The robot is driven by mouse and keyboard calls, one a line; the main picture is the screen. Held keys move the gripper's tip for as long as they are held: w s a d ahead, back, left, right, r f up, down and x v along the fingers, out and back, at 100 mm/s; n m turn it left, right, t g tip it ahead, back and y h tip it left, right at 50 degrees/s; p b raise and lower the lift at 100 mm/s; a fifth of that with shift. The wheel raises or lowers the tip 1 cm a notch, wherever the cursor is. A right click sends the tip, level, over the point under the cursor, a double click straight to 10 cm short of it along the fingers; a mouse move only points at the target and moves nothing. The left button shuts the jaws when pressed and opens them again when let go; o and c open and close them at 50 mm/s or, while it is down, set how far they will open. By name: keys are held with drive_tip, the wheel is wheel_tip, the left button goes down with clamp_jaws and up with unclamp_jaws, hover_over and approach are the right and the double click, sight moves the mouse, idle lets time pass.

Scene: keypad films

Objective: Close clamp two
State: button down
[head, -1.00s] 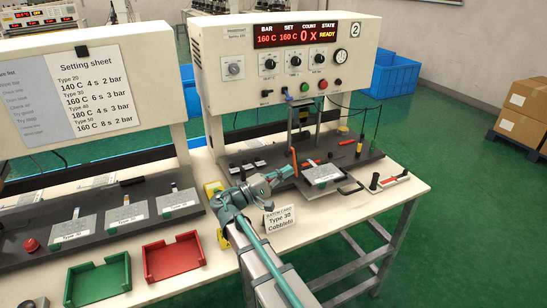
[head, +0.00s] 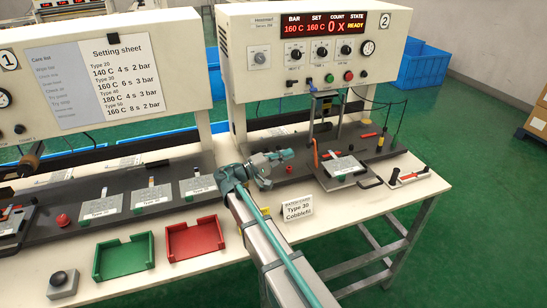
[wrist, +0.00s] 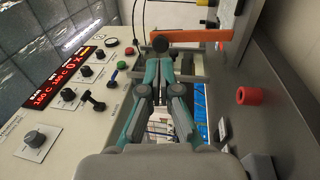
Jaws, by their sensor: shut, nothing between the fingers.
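Station two's machine (head: 300,60) carries the "2" plate. On its dark base, an upright orange lever (head: 316,152) stands beside the press frame; it also shows in the wrist view as an orange bar (wrist: 195,35) near a black knob (wrist: 160,46). No label marks which part is clamp two. My gripper (head: 288,154) is shut and empty, to the left of the lever and apart from it in the head view. In the wrist view my gripper (wrist: 163,62) points toward the black knob; the gap between them is hard to judge.
A grey plate (head: 344,167) lies right of the lever, and a red-handled device (head: 408,176) sits at the base's right end. A red knob (head: 289,170) lies below my gripper. Green (head: 124,257) and red (head: 194,239) trays and a batch card (head: 297,208) stand in front.

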drive_tip(key=shift+p+x, duration=0.75)
drive_tip(key=shift+x, duration=1.85)
